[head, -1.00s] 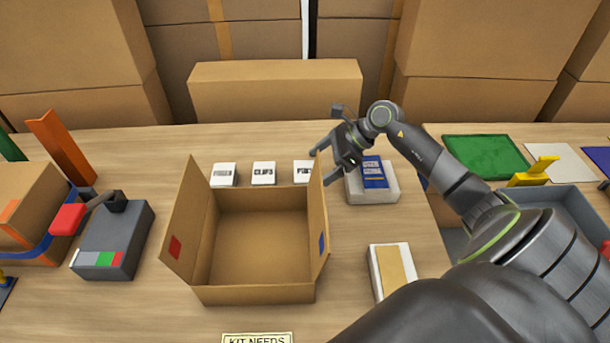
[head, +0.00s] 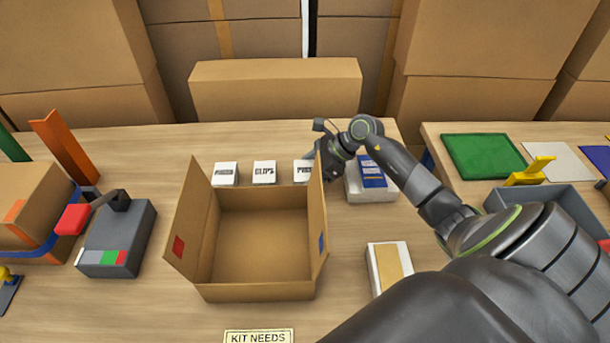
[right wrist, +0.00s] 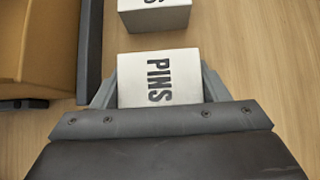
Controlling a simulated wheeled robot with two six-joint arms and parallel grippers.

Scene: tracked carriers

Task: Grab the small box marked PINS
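The small white box marked PINS (right wrist: 159,77) lies between the two fingers of my right gripper (right wrist: 160,88) in the right wrist view. The fingers flank it closely; whether they press on it is not clear. In the head view the PINS box (head: 302,172) is the rightmost of three small white boxes behind the open carton, partly hidden by the carton's right flap. My right gripper (head: 322,166) is just right of it, its fingertips largely hidden. My left gripper is not in view.
The open carton (head: 258,292) stands in front, its right flap (head: 316,215) close to my right gripper. The CLIPS box (head: 264,172) is left of PINS. A white tray with a blue pack (head: 373,174) lies to the right.

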